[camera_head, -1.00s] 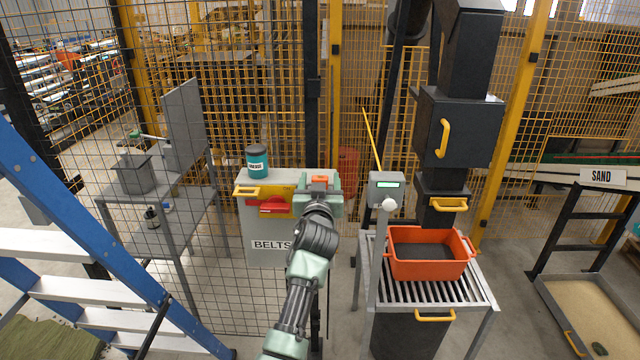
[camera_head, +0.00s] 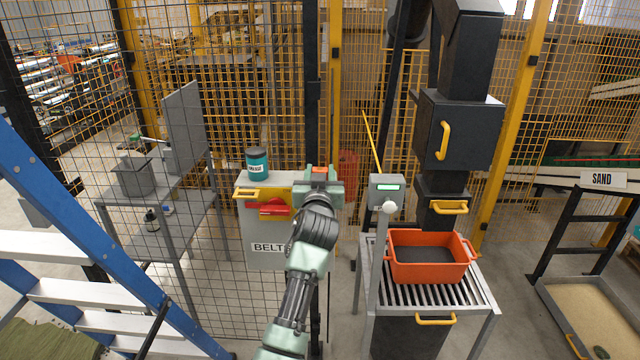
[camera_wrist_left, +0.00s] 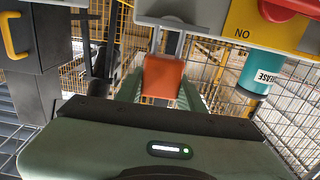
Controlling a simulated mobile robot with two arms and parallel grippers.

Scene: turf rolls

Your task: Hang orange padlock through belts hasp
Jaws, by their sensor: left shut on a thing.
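The orange padlock (camera_head: 319,171) is held between the fingers of my left gripper (camera_head: 320,180), at the right side of the grey BELTS box (camera_head: 262,225). In the left wrist view, the padlock body (camera_wrist_left: 163,78) sits between the green fingers. Its grey shackle reaches up in the picture to a grey plate (camera_wrist_left: 180,12) beside the yellow panel. I cannot tell whether the shackle passes through the hasp or is only in front of it. My arm hides part of the box. My right gripper is out of view.
A red switch handle (camera_head: 268,207) and a teal grease jar (camera_head: 257,163) are left of my gripper. A grey post with a display (camera_head: 387,190) stands close on the right, beside an orange bin (camera_head: 428,270). Mesh fence lies behind, a blue ladder (camera_head: 90,235) at left.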

